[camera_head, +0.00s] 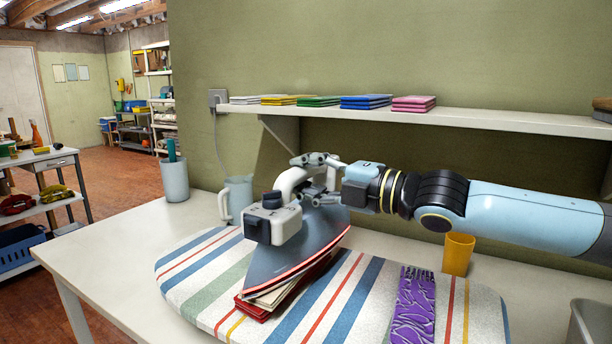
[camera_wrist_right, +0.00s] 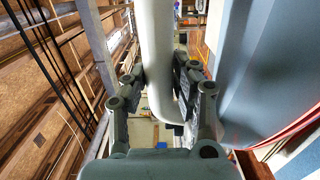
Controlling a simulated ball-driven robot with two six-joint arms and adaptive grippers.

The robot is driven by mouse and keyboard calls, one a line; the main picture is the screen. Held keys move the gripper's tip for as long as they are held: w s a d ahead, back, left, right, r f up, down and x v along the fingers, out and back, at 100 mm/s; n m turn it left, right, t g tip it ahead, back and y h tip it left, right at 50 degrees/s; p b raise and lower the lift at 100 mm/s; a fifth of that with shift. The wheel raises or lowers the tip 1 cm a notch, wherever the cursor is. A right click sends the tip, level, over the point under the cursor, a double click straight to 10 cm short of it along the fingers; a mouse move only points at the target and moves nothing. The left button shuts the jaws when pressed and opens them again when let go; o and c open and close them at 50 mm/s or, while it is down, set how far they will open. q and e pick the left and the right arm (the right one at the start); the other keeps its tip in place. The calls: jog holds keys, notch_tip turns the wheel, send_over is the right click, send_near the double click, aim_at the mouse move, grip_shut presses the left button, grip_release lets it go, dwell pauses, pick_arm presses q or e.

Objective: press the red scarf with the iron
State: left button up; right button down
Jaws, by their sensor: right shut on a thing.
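The iron (camera_head: 292,252) has a dark grey-blue body with a red edge and a white handle. It is over the folded red scarf (camera_head: 254,309) on the striped ironing board (camera_head: 205,283). The iron hides most of the scarf, and I cannot tell whether it presses fully on it. My right gripper (camera_head: 318,174) is shut on the iron's handle, with the arm coming from the right. In the right wrist view the gripper (camera_wrist_right: 163,100) has a finger on each side of the white handle (camera_wrist_right: 160,55). My left gripper is not in view.
A purple patterned cloth (camera_head: 413,308) lies on the board, right of the iron. A yellow cup (camera_head: 458,253), a light blue pitcher (camera_head: 239,196) and a grey-blue container (camera_head: 174,182) stand at the back. A shelf (camera_head: 500,120) with folded cloths is above. The white table (camera_head: 105,262) is clear at left.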

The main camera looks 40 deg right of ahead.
aim_at(297, 181)
jog(key=shift+s+a+r+b, duration=0.1)
jog(key=shift+s+a+b, duration=0.2)
jog(key=shift+a, duration=0.5)
jog(key=shift+s+a+b, duration=0.15)
jog(key=shift+s+a, duration=0.2)
jog(key=shift+a, duration=0.45)
jog(key=shift+w+d, duration=0.35)
jog(key=shift+d, duration=0.35)
dwell(0.4)
jog(key=shift+r+p, duration=0.1)
jog(key=shift+p, duration=0.2)
dwell(0.5)
notch_tip(297, 181, up, 9)
jog(key=p, duration=0.7)
dwell(0.6)
